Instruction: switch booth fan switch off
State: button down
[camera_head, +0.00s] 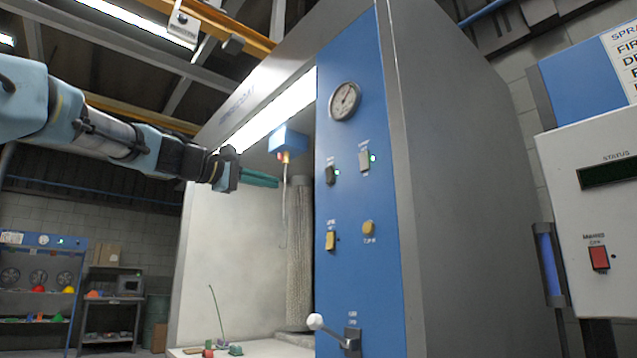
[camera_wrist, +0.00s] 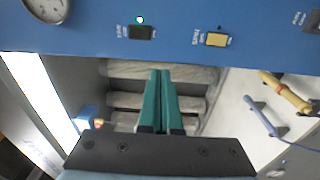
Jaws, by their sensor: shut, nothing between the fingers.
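The blue control panel (camera_head: 382,285) on the booth front carries several switches with small labels I cannot read surely, so I cannot tell which is the booth fan switch. A dark switch (camera_head: 331,174) with a lit green lamp sits at its upper left; it also shows in the wrist view (camera_wrist: 142,32). A yellow switch (camera_head: 330,240) is below. My gripper (camera_head: 277,181) is shut and empty, left of the panel and apart from it. In the wrist view its green fingertips (camera_wrist: 160,73) point towards the panel's edge.
A round gauge (camera_head: 344,101) is at the panel's top, a yellow knob (camera_head: 368,228) lower right, and a lever with a white ball (camera_head: 316,321) sticks out at the bottom. A blue box (camera_head: 288,141) hangs in the booth opening near my gripper. A white cabinet (camera_head: 590,205) stands right.

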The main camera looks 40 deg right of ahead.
jog(key=shift+g+h, duration=0.5)
jog(key=shift+h, duration=0.1)
jog(key=r, duration=0.1)
jog(key=s+r, duration=0.1)
jog(key=r, duration=0.2)
jog(key=shift+s+a, duration=0.25)
jog(key=shift+s, duration=0.15)
jog(key=p, duration=1.1)
send_near(328, 170)
jog(key=d, duration=0.3)
jog(key=d+r, duration=0.1)
jog(key=d, duration=0.1)
jog(key=shift+s+d, duration=0.15)
jog(key=shift+d, duration=0.1)
jog(key=shift+d+f, duration=0.15)
jog(key=shift+d, duration=0.5)
jog(key=shift+p, duration=0.3)
